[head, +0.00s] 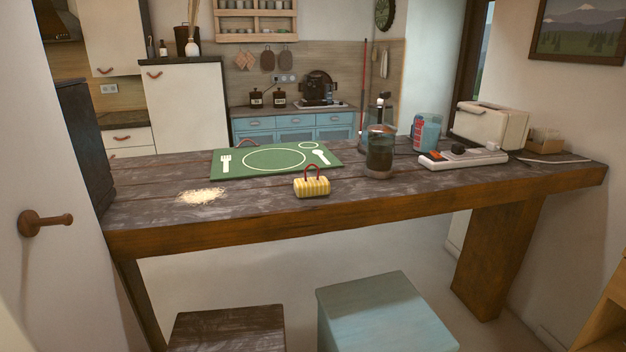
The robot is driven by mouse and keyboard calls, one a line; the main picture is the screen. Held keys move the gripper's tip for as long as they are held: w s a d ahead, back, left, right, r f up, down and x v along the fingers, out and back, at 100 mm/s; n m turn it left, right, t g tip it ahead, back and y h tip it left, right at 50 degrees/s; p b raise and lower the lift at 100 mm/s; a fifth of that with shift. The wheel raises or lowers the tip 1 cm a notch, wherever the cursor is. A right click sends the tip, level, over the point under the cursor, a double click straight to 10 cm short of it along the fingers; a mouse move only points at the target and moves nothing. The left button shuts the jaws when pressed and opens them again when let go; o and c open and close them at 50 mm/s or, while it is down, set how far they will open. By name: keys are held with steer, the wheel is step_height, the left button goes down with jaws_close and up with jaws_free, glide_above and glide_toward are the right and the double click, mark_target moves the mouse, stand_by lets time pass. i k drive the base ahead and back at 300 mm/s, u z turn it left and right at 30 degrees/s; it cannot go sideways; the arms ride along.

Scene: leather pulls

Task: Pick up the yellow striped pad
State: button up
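The yellow striped pad (312,188) is a small block with light stripes and a red loop handle on top. It sits on the dark wooden counter (420,203), close to its front edge and near the middle of the view. It lies just in front of a green place mat. Nothing covers it. My gripper is not in view.
The green mat (228,171) lies behind the pad. Pale crumbs (203,196) are to its left. A dark-filled glass jar (380,155), a power strip (462,157) and a toaster (490,126) stand to the right. Two stools (375,290) (228,325) stand in front.

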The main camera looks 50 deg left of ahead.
mark_target(310, 186)
steer(key=u, duration=0.5)
steer(key=i, duration=0.85)
steer(key=u, duration=1.35)
steer(key=i, duration=0.55)
steer(key=u, duration=0.45)
